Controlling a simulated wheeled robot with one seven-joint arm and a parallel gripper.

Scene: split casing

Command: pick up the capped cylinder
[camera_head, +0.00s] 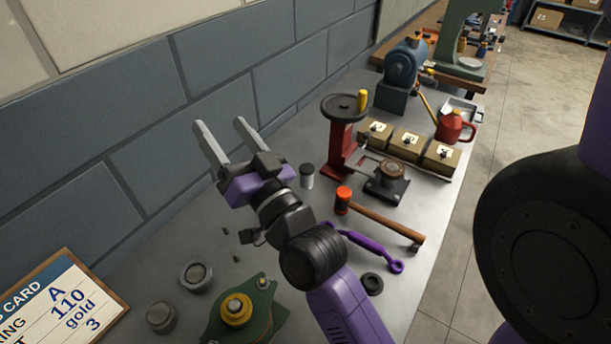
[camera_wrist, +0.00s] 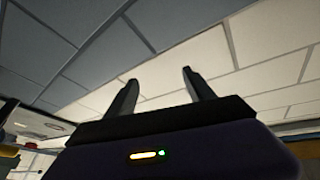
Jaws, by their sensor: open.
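A small pale cylinder with a dark cap (camera_head: 307,177) stands upright on the grey bench, just right of my gripper in the head view. My gripper (camera_head: 222,128) is raised above the bench with its two pale fingers apart and nothing between them. The fingers point up and left toward the block wall, away from the cylinder. In the wrist view the gripper (camera_wrist: 160,80) is also open and empty, with only wall blocks beyond it. The cylinder does not show in the wrist view.
A red press (camera_head: 342,150) with a handwheel stands right of the cylinder. An orange-headed hammer (camera_head: 380,218) and a purple wrench (camera_head: 362,244) lie nearer. A green fixture (camera_head: 250,318) and grey round parts (camera_head: 196,275) are at the front left. The wall (camera_head: 130,170) runs along the back.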

